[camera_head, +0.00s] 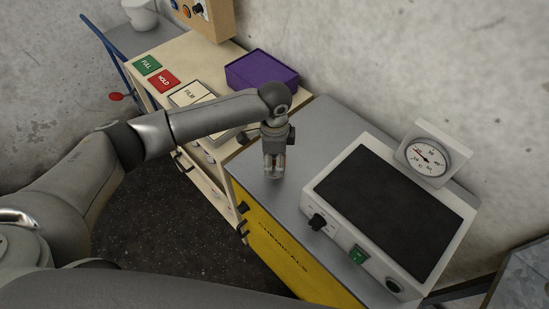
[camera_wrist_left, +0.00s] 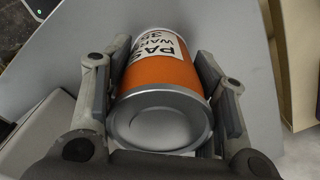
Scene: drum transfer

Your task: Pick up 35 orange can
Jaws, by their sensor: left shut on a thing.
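The orange can (camera_wrist_left: 162,76) shows in the left wrist view, with a silver lid and a white label on which "35" can be read. My left gripper (camera_wrist_left: 165,95) has a finger on each side of the can and is shut on it. In the head view the left gripper (camera_head: 273,165) points down over the grey top of the yellow cabinet (camera_head: 285,254). The can is mostly hidden there by the fingers. I cannot tell whether it touches the cabinet top. My right gripper is not in view.
A hot plate (camera_head: 392,205) with a black top and a dial gauge (camera_head: 428,158) stand right of the gripper. A purple box (camera_head: 262,71) sits on the wooden cabinet behind, with a green sign (camera_head: 147,65) and a red sign (camera_head: 164,81) nearby.

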